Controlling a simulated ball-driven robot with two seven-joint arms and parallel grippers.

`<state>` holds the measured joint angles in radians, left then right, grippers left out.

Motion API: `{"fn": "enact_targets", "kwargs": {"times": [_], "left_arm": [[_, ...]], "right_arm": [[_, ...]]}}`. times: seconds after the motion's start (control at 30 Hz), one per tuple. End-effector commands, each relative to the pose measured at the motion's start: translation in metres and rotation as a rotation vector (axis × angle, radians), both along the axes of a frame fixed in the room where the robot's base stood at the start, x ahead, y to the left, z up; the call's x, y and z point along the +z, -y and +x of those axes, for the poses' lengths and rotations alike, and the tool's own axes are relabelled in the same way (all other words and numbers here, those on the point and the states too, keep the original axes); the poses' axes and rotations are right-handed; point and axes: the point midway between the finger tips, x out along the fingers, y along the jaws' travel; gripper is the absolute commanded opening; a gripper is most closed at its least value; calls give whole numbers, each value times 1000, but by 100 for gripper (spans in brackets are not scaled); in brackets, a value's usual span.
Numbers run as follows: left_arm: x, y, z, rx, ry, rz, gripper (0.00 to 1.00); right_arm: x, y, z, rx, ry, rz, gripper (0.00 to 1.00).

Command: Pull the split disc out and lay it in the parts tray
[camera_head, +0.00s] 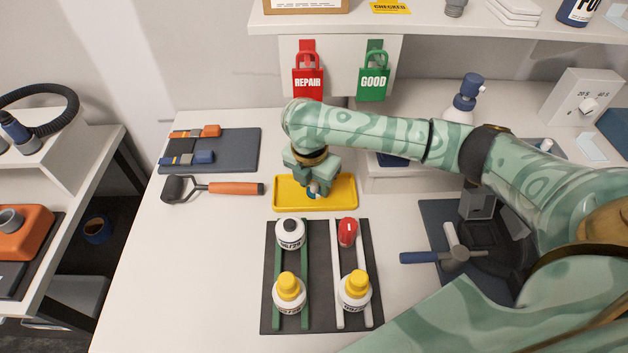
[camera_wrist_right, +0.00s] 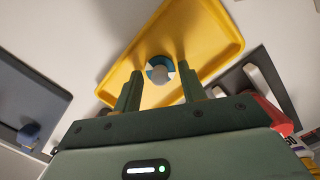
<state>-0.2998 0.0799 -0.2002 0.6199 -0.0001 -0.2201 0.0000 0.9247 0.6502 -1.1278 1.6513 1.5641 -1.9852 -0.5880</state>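The yellow parts tray (camera_head: 342,196) lies on the bench behind the dark bottle mat. My right gripper (camera_head: 312,184) is over the tray, pointing down. A small round disc (camera_wrist_right: 160,69), part blue and part white, shows against the tray floor between the fingers in the right wrist view. In the head view the disc (camera_head: 314,190) is partly hidden under the gripper. The two fingers (camera_wrist_right: 159,78) stand apart with a gap on each side of the disc, so the gripper is open. The disc appears to lie in the tray. My left gripper is not in view.
Several bottles stand on green and white rails on the dark mat (camera_head: 320,300). A roller with an orange handle (camera_head: 235,188) lies left of the tray. A blue-handled device (camera_head: 455,253) stands at the right. The left front bench is clear.

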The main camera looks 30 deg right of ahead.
Motion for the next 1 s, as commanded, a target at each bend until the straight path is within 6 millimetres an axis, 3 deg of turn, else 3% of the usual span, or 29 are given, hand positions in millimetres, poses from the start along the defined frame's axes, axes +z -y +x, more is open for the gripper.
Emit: {"fn": "enact_targets", "kwargs": {"times": [0.27, 0.37, 0.7, 0.83, 1.0], "left_arm": [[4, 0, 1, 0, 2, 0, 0], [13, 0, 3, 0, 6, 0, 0], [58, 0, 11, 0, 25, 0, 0], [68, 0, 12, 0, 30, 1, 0], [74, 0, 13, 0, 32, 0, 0]], "right_arm": [[8, -1, 0, 0, 2, 0, 41], [25, -2, 0, 0, 4, 1, 41], [117, -11, -6, 2, 6, 0, 41], [142, -14, -8, 2, 4, -1, 41], [159, -16, -10, 1, 1, 0, 41]]}}
